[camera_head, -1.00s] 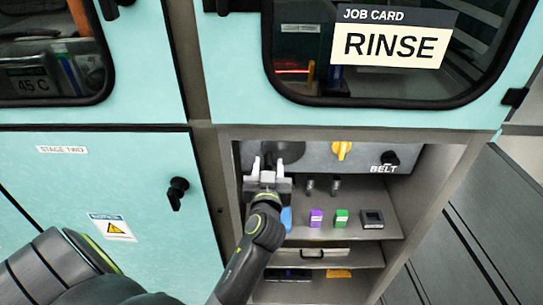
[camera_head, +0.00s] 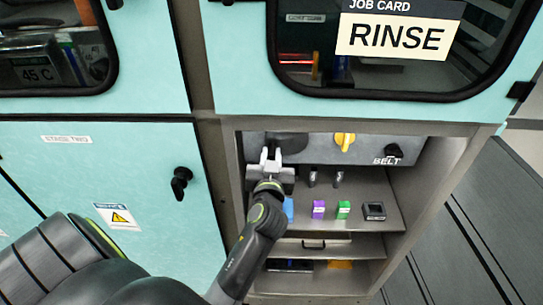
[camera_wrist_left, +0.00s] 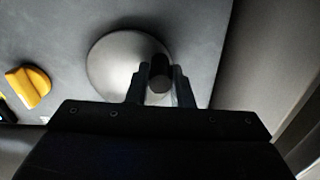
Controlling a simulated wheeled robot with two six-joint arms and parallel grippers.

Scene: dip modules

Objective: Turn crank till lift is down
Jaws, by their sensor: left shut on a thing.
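The crank shows as a round grey disc (camera_wrist_left: 112,65) with a dark cylindrical handle (camera_wrist_left: 160,72) in the left wrist view, mounted on a grey panel. In the head view the crank disc (camera_head: 289,141) is dark and partly hidden by my left gripper (camera_head: 270,160). The left gripper, also in the left wrist view (camera_wrist_left: 160,88), has its fingers on both sides of the handle and is shut on it. I cannot make out the lift in these views. My right gripper is not in view.
A yellow knob (camera_head: 344,140) and a black BELT knob (camera_head: 394,150) are on the same panel. Below, a shelf holds a purple block (camera_head: 318,209), a green block (camera_head: 343,210) and a dark square item (camera_head: 374,211). Cabinet walls stand close on both sides.

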